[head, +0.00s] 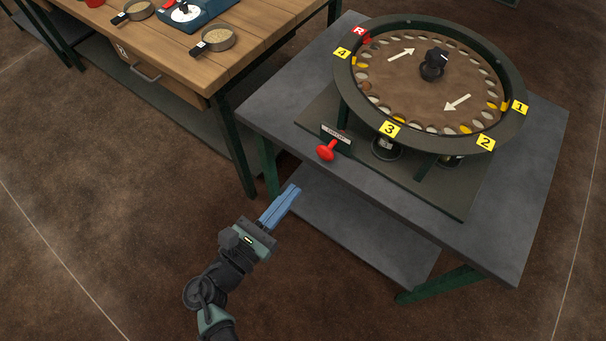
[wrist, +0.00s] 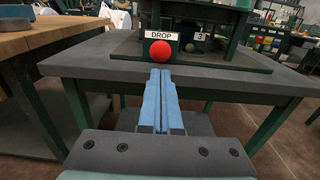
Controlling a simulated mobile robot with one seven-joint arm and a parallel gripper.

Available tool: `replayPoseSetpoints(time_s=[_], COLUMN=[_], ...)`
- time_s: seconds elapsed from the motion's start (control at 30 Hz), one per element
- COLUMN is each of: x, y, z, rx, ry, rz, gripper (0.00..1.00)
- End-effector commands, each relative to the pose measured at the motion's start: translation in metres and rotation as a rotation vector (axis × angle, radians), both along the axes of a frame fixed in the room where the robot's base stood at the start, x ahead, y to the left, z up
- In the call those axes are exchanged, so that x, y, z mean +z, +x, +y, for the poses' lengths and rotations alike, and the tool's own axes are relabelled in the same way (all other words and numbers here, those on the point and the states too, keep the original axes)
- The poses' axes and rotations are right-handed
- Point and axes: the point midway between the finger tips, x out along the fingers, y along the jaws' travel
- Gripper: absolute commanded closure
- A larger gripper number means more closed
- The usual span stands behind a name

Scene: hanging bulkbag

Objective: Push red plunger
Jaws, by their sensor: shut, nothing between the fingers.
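The red plunger (head: 326,152) is a round red knob on the front left of the round machine's dark base. In the wrist view the red plunger (wrist: 160,50) is just above and ahead of the fingertips, under a white label reading DROP (wrist: 161,36). My gripper (head: 292,192) has blue fingers that are shut and empty. It is in front of the grey table's near edge, below and to the left of the plunger in the head view, and apart from it. In the wrist view my gripper (wrist: 161,73) points toward the plunger.
The round machine (head: 520,130), with numbered yellow tags and a ring of pockets, stands on the grey table (head: 540,175). A lower shelf (head: 350,235) is under it. A wooden bench (head: 270,25) with pans is at the upper left. The floor in front is clear.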

Motion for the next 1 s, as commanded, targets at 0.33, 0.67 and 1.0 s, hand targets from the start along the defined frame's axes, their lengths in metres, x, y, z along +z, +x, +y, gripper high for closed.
replayPoseSetpoints(time_s=[0.33, 0.67, 1.0], x=[-0.001, -0.001, 0.029], y=[-0.019, -0.019, 0.005], z=[0.015, 0.014, 0.008], rx=[0.001, 0.001, -0.027], ry=[0.000, 0.000, 0.183], rz=[0.001, 0.001, -0.075], gripper=[1.00, 1.00, 1.00])
